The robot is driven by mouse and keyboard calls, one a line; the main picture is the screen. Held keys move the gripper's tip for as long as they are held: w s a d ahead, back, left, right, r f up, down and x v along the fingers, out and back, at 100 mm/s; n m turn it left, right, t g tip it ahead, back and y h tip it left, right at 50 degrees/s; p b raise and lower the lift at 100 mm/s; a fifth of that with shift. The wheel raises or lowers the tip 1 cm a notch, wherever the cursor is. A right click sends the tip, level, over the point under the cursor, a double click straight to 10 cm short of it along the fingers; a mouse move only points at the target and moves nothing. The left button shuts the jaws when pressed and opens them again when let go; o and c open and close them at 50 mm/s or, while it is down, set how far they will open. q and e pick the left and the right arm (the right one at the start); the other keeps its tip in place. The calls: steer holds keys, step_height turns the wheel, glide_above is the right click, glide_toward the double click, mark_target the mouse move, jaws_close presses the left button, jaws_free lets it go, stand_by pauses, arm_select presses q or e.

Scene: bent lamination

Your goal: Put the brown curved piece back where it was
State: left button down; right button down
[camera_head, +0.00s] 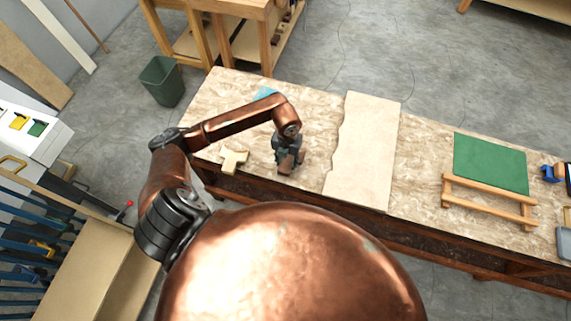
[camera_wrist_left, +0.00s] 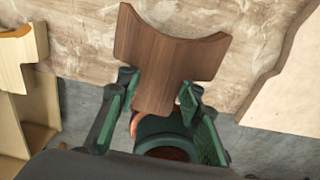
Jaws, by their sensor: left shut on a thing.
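The brown curved piece (camera_wrist_left: 165,60) shows in the left wrist view as dark wood with a concave curved edge at its far end and a narrower near end. My left gripper (camera_wrist_left: 158,92) is shut on that narrower end, a finger on each side. In the head view my left gripper (camera_head: 288,150) is over the front part of the workbench, and the piece is mostly hidden there. Whether the piece touches the bench top is not clear. My right gripper is not in view.
A light wooden piece (camera_head: 233,160) lies left of my left gripper on the workbench (camera_head: 420,150). A pale wavy-edged board (camera_head: 365,145) lies to the right. Farther right are a green mat (camera_head: 490,162) and a wooden rack (camera_head: 490,203). A blue patch (camera_head: 265,93) lies behind my arm.

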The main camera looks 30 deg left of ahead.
mark_target(287, 162)
arm_select(q)
steer(key=shift+f+p, duration=0.3)
steer(key=shift+f, duration=1.35)
steer(key=shift+f, duration=0.25)
steer(key=c, duration=1.7)
jaws_free()
steer(key=shift+f, duration=0.1)
steer(key=o, duration=0.3)
steer(key=shift+o, duration=0.2)
